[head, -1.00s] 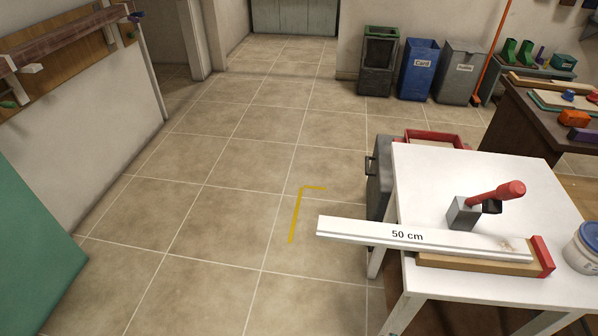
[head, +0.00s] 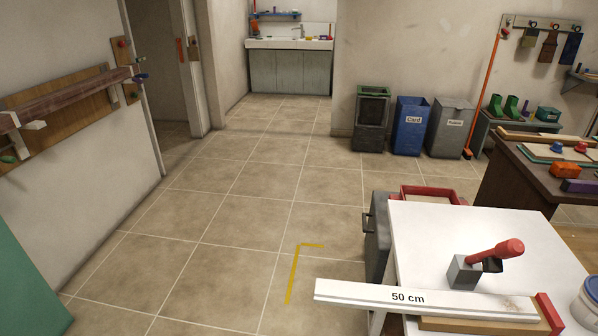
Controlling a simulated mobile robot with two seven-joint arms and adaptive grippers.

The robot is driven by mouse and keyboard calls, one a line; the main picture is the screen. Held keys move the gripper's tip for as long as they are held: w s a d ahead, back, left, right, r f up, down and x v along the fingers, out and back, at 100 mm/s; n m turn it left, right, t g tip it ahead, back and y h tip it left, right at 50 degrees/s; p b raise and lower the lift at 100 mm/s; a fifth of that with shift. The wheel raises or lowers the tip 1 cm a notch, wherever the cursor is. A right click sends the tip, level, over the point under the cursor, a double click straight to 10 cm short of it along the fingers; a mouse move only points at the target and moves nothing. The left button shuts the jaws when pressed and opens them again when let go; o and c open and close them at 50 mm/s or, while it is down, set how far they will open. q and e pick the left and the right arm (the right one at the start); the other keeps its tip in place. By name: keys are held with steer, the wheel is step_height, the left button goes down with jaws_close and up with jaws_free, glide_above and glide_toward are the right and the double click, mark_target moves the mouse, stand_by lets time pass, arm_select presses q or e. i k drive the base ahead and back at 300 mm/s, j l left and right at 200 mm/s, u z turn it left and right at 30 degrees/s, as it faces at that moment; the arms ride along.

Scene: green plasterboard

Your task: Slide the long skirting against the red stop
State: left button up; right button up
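The long skirting (head: 365,294) is a white board marked "50 cm". It lies along the front of the white table (head: 430,236), and its left end sticks out past the table's left edge. The red stop (head: 551,314) stands at the right end of a wooden strip (head: 470,326) beside the skirting. The skirting's right end lies close to the stop; I cannot tell whether they touch. Neither of my grippers is in view.
A grey block with a red-handled tool (head: 495,251) stands on the table behind the skirting. A white tub (head: 588,303) is at the right edge. Bins (head: 410,128) line the back wall. The tiled floor left of the table is clear, with a yellow corner mark (head: 293,275).

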mark_target(495, 308)
steer(key=k+l+z, duration=0.15)
steer(key=z, duration=0.8)
